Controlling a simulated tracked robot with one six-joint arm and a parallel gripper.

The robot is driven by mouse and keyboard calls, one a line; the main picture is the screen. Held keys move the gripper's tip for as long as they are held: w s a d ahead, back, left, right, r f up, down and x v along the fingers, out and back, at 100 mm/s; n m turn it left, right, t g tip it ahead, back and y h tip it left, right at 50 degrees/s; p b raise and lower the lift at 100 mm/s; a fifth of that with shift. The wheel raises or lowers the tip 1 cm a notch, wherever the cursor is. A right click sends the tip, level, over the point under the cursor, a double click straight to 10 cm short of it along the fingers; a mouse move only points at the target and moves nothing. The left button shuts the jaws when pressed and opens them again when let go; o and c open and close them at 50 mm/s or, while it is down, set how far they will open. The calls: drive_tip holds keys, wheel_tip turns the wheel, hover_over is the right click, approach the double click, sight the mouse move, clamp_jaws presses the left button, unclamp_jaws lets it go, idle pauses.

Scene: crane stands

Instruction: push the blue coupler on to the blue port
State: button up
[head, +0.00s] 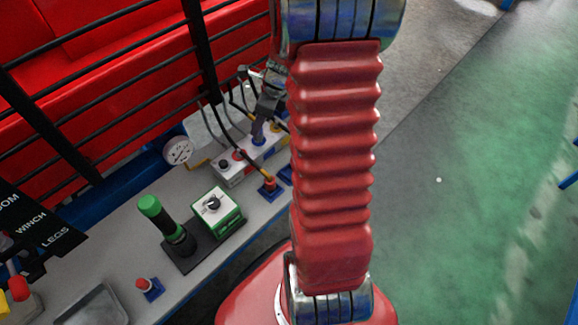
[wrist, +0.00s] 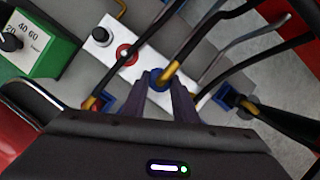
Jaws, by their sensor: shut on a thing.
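The blue coupler (wrist: 158,77) shows as a blue collar with a brass end and a hose, between the fingertips in the wrist view. My gripper (wrist: 163,82) is shut on it. The coupler is over the blue end of the white port block (wrist: 130,68). The blue port (head: 258,141) shows as a blue patch under my gripper (head: 259,131) in the head view. The coupler and fingers hide most of the port in the wrist view, so I cannot tell whether the coupler is seated or just above it.
The block also bears a red port (wrist: 125,53) and a black port (wrist: 102,36). A red coupler (head: 269,184) stands in a blue holder nearby. Several hoses cross close to my fingers. A green box with a dial (head: 214,207) and a green-topped lever (head: 162,220) stand left.

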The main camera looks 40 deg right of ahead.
drive_tip(key=shift+f, duration=0.25)
drive_tip(key=o, duration=1.2)
drive_tip(key=shift+r, duration=0.15)
drive_tip(key=shift+v, duration=2.35)
drive_tip(key=v, duration=1.3)
drive_tip(key=shift+s+r, duration=0.2)
drive_tip(key=shift+r, duration=0.15)
